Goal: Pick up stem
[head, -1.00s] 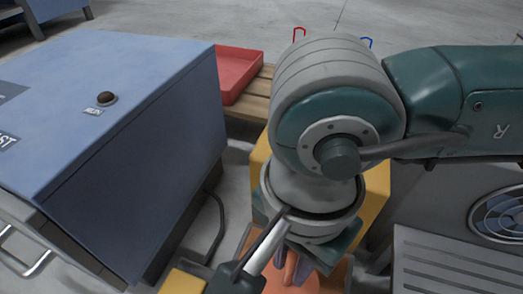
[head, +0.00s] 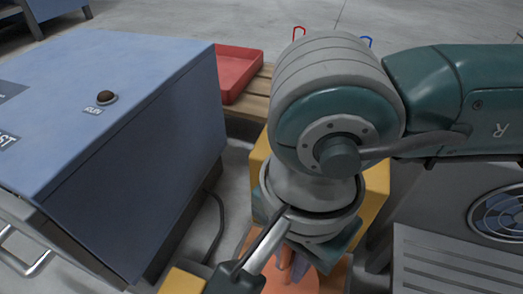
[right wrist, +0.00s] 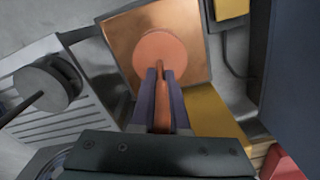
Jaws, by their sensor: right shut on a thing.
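The stem (right wrist: 160,70) is a thin orange-brown upright piece in the right wrist view. A round orange disc (right wrist: 152,48) shows at its far end, over a square copper-coloured surface (right wrist: 195,75). My right gripper (right wrist: 160,78) has its two purple-grey fingers on either side of the stem, shut on it. In the head view the right gripper (head: 292,264) is low in the picture, under my wrist, and mostly hidden by it. Orange (head: 334,280) shows around the fingers there.
A large blue cabinet (head: 185,150) with a dark button stands on the left. A red tray (head: 238,72) lies on a wooden pallet behind. Yellow blocks (head: 378,185) stand around the orange area. A slatted grey panel (head: 450,270) and a fan unit (head: 497,215) are at the right.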

